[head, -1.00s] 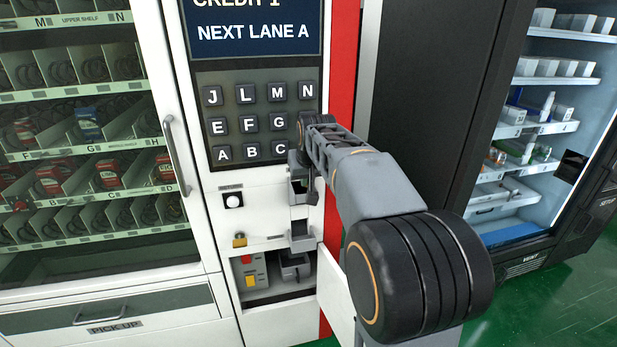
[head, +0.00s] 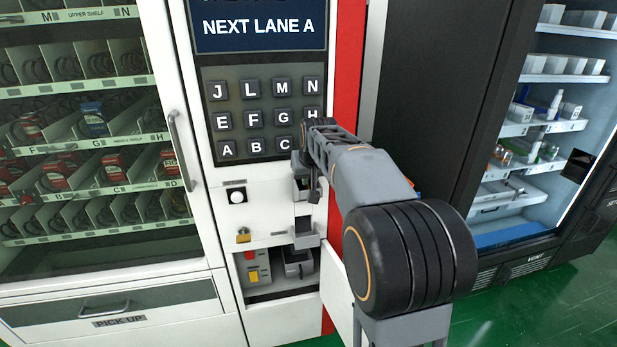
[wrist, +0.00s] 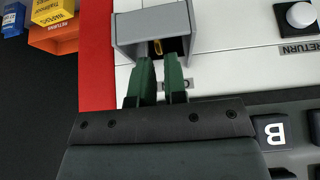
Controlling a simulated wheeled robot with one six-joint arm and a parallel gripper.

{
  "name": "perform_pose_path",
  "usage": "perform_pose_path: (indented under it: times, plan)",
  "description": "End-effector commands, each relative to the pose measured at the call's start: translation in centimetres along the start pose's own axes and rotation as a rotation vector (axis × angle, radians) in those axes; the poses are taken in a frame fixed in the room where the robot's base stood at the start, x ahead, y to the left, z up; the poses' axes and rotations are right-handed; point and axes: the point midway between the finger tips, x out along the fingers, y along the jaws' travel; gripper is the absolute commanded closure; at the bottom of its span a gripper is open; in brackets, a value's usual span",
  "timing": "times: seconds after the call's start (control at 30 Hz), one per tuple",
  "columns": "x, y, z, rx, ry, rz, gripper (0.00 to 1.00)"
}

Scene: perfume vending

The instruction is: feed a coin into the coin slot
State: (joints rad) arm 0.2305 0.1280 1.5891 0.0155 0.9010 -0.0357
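The grey coin slot housing (wrist: 152,28) is on the white machine front, just beyond my fingertips in the wrist view. Something yellow, seemingly a coin's edge (wrist: 157,46), shows in its dark opening. My gripper (wrist: 160,62) points at that opening with its two green fingers a narrow gap apart; I see nothing held between them. In the head view my gripper (head: 308,185) is below the keypad, and my arm hides part of the housing. The screen (head: 258,27) reads "NEXT LANE A"; its upper line is cut off.
A white round button (head: 237,196) sits left of the housing. Lettered keys (head: 252,118) are above. An open compartment (head: 273,275) with red and yellow parts is below. In the wrist view, an orange bin (wrist: 52,38) lies beyond the red edge. A dark cabinet (head: 420,90) stands right.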

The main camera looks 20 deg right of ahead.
Motion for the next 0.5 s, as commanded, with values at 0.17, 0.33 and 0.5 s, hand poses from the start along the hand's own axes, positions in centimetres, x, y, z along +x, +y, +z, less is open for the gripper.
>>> perform_pose_path:
  times: [0.17, 0.33, 0.5]
  plan:
    - [-0.02, 0.0, 0.0, 0.0, 0.0, 0.0, 0.7]
    - [-0.02, -0.01, 0.0, 0.0, 0.0, 0.0, 0.65]
    - [-0.28, 0.0, -0.02, 0.0, 0.001, 0.0, 0.65]
